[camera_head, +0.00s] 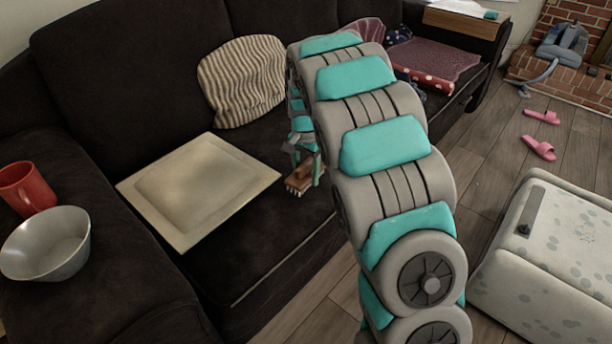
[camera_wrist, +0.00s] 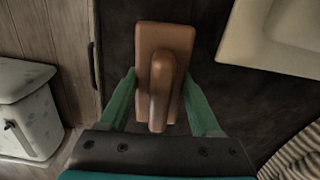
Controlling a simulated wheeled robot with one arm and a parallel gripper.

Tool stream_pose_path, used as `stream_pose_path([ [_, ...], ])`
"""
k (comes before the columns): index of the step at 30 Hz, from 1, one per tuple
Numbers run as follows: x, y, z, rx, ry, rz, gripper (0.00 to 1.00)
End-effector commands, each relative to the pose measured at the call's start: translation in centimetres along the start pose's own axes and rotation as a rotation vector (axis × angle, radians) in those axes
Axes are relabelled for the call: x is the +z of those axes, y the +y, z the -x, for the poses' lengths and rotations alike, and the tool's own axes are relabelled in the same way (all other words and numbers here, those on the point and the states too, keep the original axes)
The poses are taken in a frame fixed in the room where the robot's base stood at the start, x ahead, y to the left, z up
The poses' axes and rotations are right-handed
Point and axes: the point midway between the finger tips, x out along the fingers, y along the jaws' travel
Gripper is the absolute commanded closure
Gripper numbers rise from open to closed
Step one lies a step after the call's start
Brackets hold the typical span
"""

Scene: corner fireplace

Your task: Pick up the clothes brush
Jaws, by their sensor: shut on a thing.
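The clothes brush (camera_head: 298,181) is a small brown wooden block with bristles beneath, at the dark sofa's seat near its front edge. In the wrist view the brush (camera_wrist: 152,42) shows its flat back and a rounded handle running toward my gripper. My gripper (camera_wrist: 163,98) has its two green fingers on either side of the brush and is shut on it. In the head view my gripper (camera_head: 304,160) is above the brush, partly hidden by my arm. I cannot tell whether the brush touches the seat.
A square cream tray (camera_head: 245,182) lies left of the brush, with a striped cushion (camera_head: 243,80) behind. A metal bowl (camera_head: 46,244) and red mug (camera_head: 27,189) stand on the sofa arm. A spotted white box (camera_head: 550,260) stands on the floor at right, near pink slippers (camera_head: 539,147).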

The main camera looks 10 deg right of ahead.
Motion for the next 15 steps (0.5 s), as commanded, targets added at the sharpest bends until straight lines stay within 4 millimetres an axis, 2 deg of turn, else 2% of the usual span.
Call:
stream_pose_path([
  [8,2.7,1.7,0.3,-0.002,0.002,0.001,0.96],
  [15,6.6,4.3,0.8,-0.002,0.002,0.002,0.96],
])
